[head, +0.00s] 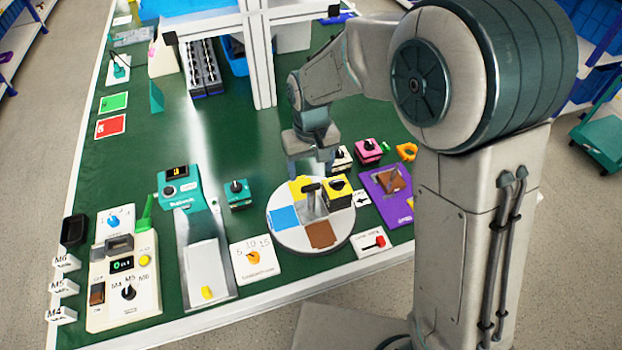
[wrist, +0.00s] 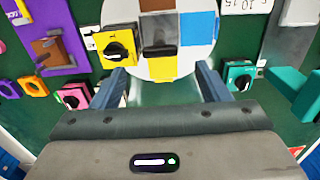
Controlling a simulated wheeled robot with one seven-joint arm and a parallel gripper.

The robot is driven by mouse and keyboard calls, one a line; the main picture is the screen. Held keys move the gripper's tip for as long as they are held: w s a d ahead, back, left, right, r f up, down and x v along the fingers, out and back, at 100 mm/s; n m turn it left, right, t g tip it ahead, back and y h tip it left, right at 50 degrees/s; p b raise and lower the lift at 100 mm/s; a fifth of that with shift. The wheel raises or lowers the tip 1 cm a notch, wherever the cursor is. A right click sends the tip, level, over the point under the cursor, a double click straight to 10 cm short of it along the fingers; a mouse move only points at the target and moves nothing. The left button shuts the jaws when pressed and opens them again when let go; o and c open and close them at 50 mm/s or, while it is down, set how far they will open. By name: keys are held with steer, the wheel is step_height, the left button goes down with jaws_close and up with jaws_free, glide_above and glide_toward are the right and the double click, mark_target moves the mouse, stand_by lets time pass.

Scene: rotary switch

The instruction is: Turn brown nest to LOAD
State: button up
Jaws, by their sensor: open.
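The round turntable (head: 280,236) has coloured sectors and a grey central handle (head: 312,198). The brown nest (head: 321,236) is at its front, towards the table's near edge. In the wrist view the brown nest (wrist: 157,5) is at the top edge, partly cut off, beyond the dark handle (wrist: 158,51). The blue sector (head: 285,218) is on the left and a yellow sector is at the back. My gripper (head: 311,172) hangs over the back side of the turntable. In the wrist view its fingers (wrist: 162,82) are apart and empty, either side of the yellow sector (wrist: 165,69). I cannot read a LOAD label.
A yellow box with a black knob (head: 337,189) overlaps the turntable's right edge. A purple tray (head: 379,184) and pink box (head: 367,150) are to the right. A teal knob box (head: 238,193) and white dial card (head: 254,259) are left.

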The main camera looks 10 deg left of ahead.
mark_target(311, 186)
step_height(311, 186, down, 6)
steer(key=shift+r, duration=0.1)
steer(key=c, duration=1.4)
